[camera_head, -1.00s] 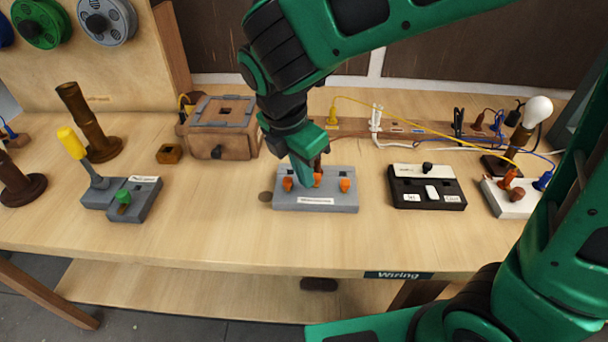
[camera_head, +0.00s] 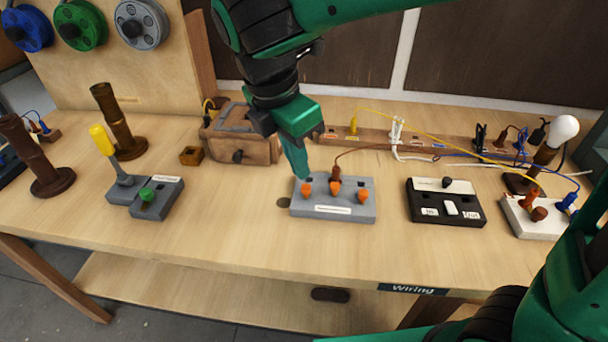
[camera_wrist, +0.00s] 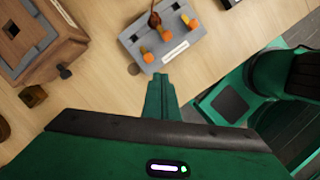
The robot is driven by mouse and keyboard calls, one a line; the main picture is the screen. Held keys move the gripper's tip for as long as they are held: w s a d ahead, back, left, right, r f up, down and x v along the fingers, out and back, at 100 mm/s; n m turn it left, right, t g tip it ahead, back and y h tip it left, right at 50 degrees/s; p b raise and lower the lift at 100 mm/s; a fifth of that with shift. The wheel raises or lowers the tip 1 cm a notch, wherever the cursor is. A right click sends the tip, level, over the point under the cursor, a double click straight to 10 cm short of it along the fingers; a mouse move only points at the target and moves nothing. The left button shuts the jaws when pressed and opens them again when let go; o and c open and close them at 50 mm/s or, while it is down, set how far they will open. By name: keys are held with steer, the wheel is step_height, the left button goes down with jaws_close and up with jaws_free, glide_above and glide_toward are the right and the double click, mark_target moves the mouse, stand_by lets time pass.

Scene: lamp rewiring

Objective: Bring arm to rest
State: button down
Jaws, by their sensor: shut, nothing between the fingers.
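My gripper (camera_head: 303,176) is shut and empty, pointing down above the left back part of the grey block with orange knobs (camera_head: 327,210). In the wrist view its closed fingertips (camera_wrist: 160,76) show apart from the near edge of that same grey block (camera_wrist: 190,58). A brown plug with a brown cable (camera_head: 335,183) stands at the middle of the block's back. The cable runs right toward the wooden strip at the back. My forearm comes down from the top of the head view.
A wooden box (camera_head: 240,145) stands left behind my gripper. A grey block with a yellow-handled lever (camera_head: 140,192) is at left. The table front is clear.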

steer(key=shift+v, duration=0.75)
steer(key=w+d+f+m+g, duration=0.1)
steer(key=d+f+m, duration=0.1)
steer(key=d+m, duration=1.7)
steer(key=s+d+f+m+y, duration=0.1)
steer(key=s+d+f+m, duration=0.1)
steer(key=s+d+m, duration=0.2)
steer(key=s+d+f+m, duration=0.2)
steer(key=s+d+m, duration=0.2)
steer(key=d, duration=0.5)
steer(key=s+d+f+m+y, duration=0.1)
steer(key=s+d+f+m, duration=0.1)
steer(key=s+d+m, duration=0.2)
steer(key=shift+s+d+f+g+y, duration=0.1)
steer(key=shift+s+d+g+y, duration=0.05)
steer(key=shift+s+d, duration=0.55)
steer(key=shift+s+d+f+g+y, duration=0.15)
steer(key=shift+s+d, duration=0.45)
steer(key=shift+s, duration=0.15)
